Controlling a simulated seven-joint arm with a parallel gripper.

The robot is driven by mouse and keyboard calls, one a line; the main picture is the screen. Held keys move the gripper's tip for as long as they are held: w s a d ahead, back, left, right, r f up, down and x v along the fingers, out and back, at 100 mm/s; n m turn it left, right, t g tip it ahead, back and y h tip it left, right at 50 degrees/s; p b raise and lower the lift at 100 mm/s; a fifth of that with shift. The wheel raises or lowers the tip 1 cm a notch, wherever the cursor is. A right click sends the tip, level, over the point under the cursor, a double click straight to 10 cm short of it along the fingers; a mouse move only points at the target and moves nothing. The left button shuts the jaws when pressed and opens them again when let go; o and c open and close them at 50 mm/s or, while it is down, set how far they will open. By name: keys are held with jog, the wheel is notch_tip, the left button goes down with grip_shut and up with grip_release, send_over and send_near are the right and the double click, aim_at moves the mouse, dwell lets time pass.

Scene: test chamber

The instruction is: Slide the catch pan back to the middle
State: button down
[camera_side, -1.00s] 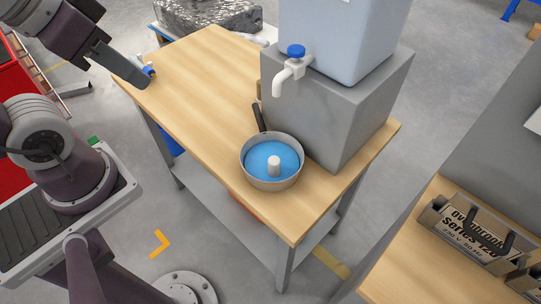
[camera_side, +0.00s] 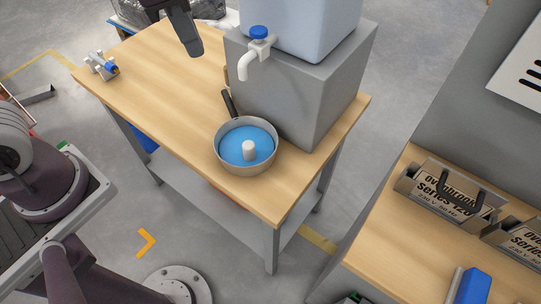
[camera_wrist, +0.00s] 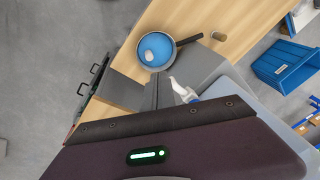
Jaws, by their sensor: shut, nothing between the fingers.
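The pan also shows in the wrist view (camera_wrist: 138,54). A white tap with a blue knob (camera_side: 258,33) juts from the pale tank above. My gripper (camera_side: 197,52) is shut and empty, above the bench to the left of the tap, apart from the pan and its handle.
The grey block (camera_side: 290,100) carries the pale tank (camera_side: 300,25) beside the pan. A small white-and-blue fitting (camera_side: 102,66) lies at the bench's far left. Bare bench (camera_side: 160,95) lies left of the pan. A second bench with labelled metal units (camera_side: 450,190) stands at right.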

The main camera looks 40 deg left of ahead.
aim_at(253, 148)
jog(key=w+d+f+m+g+y, duration=0.1)
jog(key=w+d+f+m+g, duration=0.1)
jog(key=w+d+f+m, duration=0.55)
jog(key=d+f+m+y, duration=0.1)
jog(key=d+f, duration=0.4)
jog(key=f, duration=0.3)
jog(key=d+f+m+y, duration=0.1)
jog(key=d+f+m, duration=0.1)
jog(key=d+f, duration=0.4)
jog(key=shift+g, duration=0.3)
jog(key=x, duration=1)
jog(key=shift+s+a+r, duration=0.1)
jog(key=shift+s+a, duration=0.1)
jog(key=shift+a, duration=0.2)
jog(key=a, duration=0.3)
jog(key=shift+a+f, duration=0.15)
jog(key=shift+f, duration=0.15)
jog(key=shift+a, duration=0.4)
jog(key=a, duration=0.7)
jog(key=shift+s, duration=0.1)
